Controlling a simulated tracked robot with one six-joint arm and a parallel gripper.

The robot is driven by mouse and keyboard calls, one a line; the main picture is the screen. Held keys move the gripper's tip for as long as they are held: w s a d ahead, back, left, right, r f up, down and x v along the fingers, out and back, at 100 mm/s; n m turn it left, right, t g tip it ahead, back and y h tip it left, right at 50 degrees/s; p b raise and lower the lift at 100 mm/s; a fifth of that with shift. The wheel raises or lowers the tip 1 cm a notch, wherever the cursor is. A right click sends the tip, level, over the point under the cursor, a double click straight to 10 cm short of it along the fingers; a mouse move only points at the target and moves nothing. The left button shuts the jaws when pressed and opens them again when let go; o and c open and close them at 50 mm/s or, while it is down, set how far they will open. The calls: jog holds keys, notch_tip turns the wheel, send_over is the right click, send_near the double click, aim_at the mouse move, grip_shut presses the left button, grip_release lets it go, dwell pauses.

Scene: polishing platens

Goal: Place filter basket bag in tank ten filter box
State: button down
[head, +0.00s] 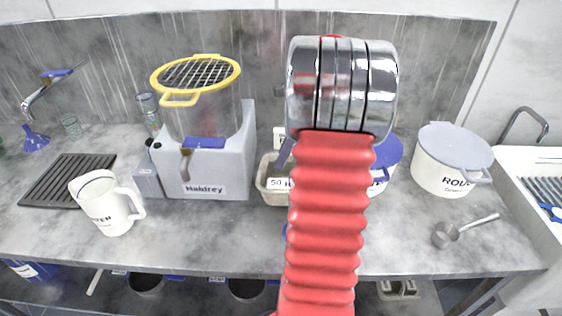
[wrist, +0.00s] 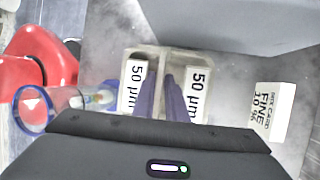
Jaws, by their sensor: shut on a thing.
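A beige two-part container (wrist: 150,57) with two white "50 µm" labels lies under my gripper in the wrist view. It also shows in the head view (head: 263,183), partly hidden by my red arm. My gripper (wrist: 161,80) has its two purple fingers close together at the middle of this container, between the labels. They are shut on a thin beige part there, seemingly its middle wall or handle. I cannot tell whether the container is lifted off the bench. No label names a filter basket bag or a tank ten filter box.
A grey "Haldrey" machine (head: 215,182) with a yellow-rimmed basket (head: 240,75) stands left of the container. A white jug (head: 105,210) and black drain mat (head: 65,180) are further left. A white pot (head: 450,165) and metal scoop (head: 445,234) are right.

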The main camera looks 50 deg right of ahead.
jog(key=shift+f, duration=0.7)
jog(key=c, duration=1.8)
grip_release()
jog(key=shift+o, duration=0.2)
jog(key=shift+r, duration=0.1)
jog(key=v, duration=1.2)
jog(key=shift+o, duration=0.4)
